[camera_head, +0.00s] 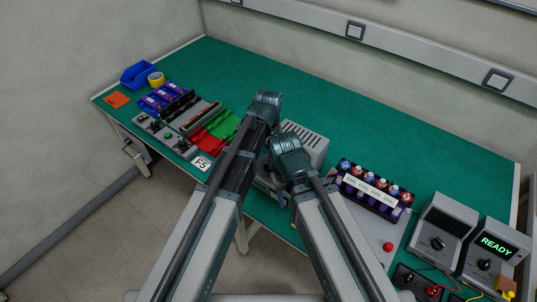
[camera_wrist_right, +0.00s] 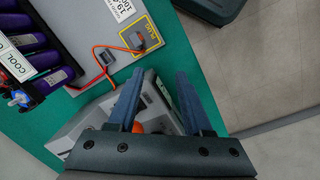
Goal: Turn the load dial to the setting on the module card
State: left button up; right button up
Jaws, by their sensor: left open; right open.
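The left box has a round black dial (camera_head: 438,243); the right box has a green READY display (camera_head: 495,245) and a black dial (camera_head: 484,264). I cannot tell which is the load dial. A white printed card (camera_wrist_right: 122,10), partly cut off, lies on the grey plate in the right wrist view; its full text is unreadable. My left gripper (camera_head: 268,182) is low between my arm links, mostly hidden, away from the dials. My right gripper (camera_wrist_right: 161,75) is open and empty over a grey box (camera_wrist_right: 92,122).
A purple battery pack (camera_head: 372,188) sits on the bench left of the boxes, near a red button (camera_head: 388,246). Cables lie at the front right. Tools, red and green trays (camera_head: 222,128) and a blue bin (camera_head: 138,74) fill the left end. The back (camera_head: 330,105) is clear.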

pick_arm(q)
notch_tip(320, 180, up, 10)
jog(key=p, duration=0.8)
jog(key=shift+f+p, duration=0.15)
jog(key=shift+p, duration=0.15)
jog(key=s+a+n, duration=1.1)
jog(key=a+n, duration=0.4)
jog(key=a, duration=0.2)
jog(key=s+d+m, duration=0.1)
jog(key=s+d, duration=0.1)
jog(key=d, duration=0.3)
jog(key=s+d+m+y, duration=0.1)
jog(key=s+d+m, duration=0.1)
jog(key=d, duration=0.4)
jog(key=shift+s, duration=0.8)
jog(key=shift+d, duration=0.1)
